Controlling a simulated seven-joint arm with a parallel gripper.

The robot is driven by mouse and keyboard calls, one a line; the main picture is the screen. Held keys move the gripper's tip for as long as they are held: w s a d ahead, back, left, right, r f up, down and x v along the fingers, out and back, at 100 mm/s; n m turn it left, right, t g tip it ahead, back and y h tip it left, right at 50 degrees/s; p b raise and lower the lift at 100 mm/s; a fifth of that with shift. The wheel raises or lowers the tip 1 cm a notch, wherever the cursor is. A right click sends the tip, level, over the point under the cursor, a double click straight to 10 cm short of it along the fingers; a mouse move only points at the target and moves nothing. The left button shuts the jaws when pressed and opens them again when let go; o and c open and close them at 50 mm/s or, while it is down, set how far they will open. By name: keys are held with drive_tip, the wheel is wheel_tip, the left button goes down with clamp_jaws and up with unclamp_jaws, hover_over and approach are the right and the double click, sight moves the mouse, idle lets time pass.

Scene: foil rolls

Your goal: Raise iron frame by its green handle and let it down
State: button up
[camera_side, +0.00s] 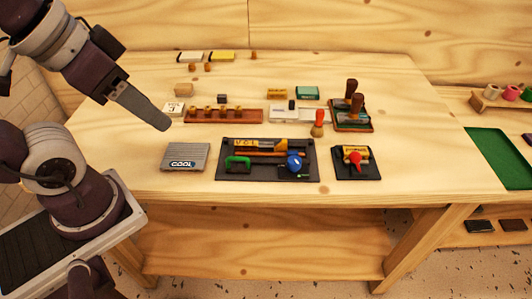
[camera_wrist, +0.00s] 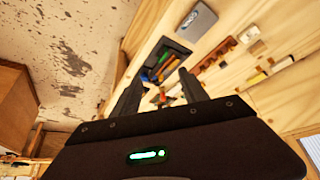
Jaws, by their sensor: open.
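The green handle (camera_side: 238,163) stands up at the front left of a dark tray (camera_side: 224,178) on the wooden table. The iron frame under it is too small and dark to make out apart from the tray. In the wrist view the tray (camera_wrist: 183,47) shows beyond my fingertips, with small green, blue and orange parts in it that are hard to tell apart. My gripper (camera_side: 163,124) is in the air at the left of the tray, above the table and apart from the handle. Its two fingers (camera_wrist: 158,88) are spread with nothing between them.
A grey plate marked COOL (camera_side: 186,156) lies left of the tray. A blue knob (camera_side: 294,163) is in the tray's right part. A dark pad with a red knob (camera_side: 355,158) is at right.

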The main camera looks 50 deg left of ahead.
drive_tip(key=shift+c, duration=1.3)
drive_tip(key=w+m+g, duration=0.1)
drive_tip(key=w, duration=0.1)
drive_tip(key=w+f+m+g, duration=0.1)
drive_tip(key=w, duration=0.2)
drive_tip(key=w+f+m+g, duration=0.1)
drive_tip(key=w, duration=0.1)
drive_tip(key=shift+w+a+m, duration=0.1)
drive_tip(key=shift+w+m, duration=0.2)
drive_tip(key=shift+w, duration=0.1)
drive_tip(key=shift+c, duration=0.9)
drive_tip(key=m+g+h, duration=0.2)
drive_tip(key=m+g, duration=0.2)
drive_tip(key=m, duration=0.1)
hover_over(239, 165)
drive_tip(key=a+x, duration=0.1)
drive_tip(key=x, duration=0.5)
drive_tip(key=w+a+x, duration=0.1)
drive_tip(key=x, duration=0.5)
drive_tip(key=w+a+x, duration=0.1)
drive_tip(key=x, duration=0.5)
drive_tip(key=shift+f, duration=0.5)
clamp_jaws()
